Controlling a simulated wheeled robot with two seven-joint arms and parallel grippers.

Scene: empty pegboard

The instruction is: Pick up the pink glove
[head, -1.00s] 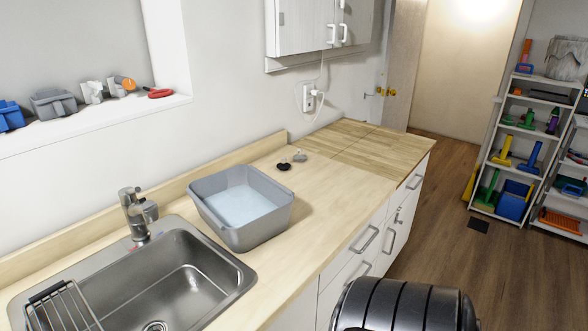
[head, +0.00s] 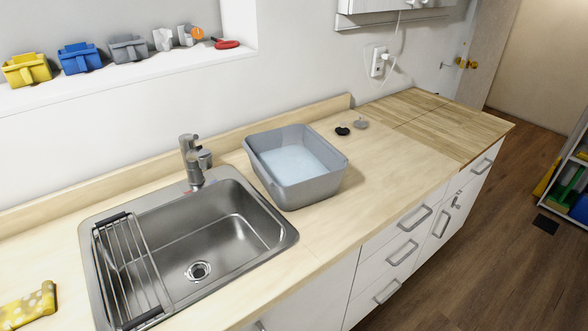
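I see no pink glove in the head view. A yellow patterned cloth-like item (head: 28,305), possibly a glove, lies on the counter at the lower left and is partly cut off by the picture edge. Neither of my grippers shows in this view.
A steel sink (head: 215,238) with a wire rack (head: 130,270) is set in the wooden counter (head: 400,170). A grey basin (head: 315,190) stands right of the faucet (head: 192,160). Several small containers, including a blue one (head: 80,58), line the sill. The counter right of the basin is mostly clear.

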